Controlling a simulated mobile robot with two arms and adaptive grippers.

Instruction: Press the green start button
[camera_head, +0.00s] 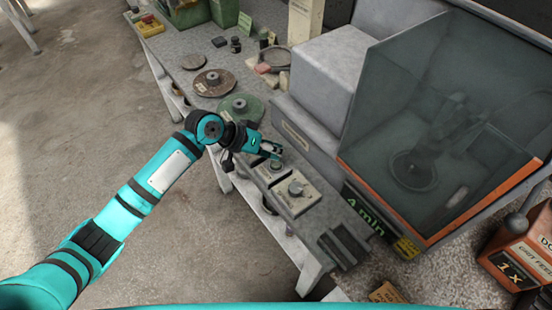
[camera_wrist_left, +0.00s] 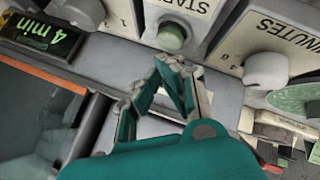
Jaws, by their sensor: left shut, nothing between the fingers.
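The green start button (camera_wrist_left: 171,37) sits on a pale plate marked START in the left wrist view. In the head view the button (camera_head: 275,164) shows small on the bench-edge panel, just beyond my left fingertips. My left gripper (camera_head: 272,151) is teal and reaches over the panel from the left. In the left wrist view its fingertips (camera_wrist_left: 174,64) are together and empty, close to the button in the picture. I cannot tell whether they touch it. My right gripper is not in view.
A MINUTES knob (camera_wrist_left: 266,71) and another knob (camera_head: 296,188) flank the button. A lit "4 min" display (camera_head: 364,210) is nearby. A glass-fronted machine (camera_head: 440,130) stands behind to the right. Round discs (camera_head: 240,107) lie on the bench.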

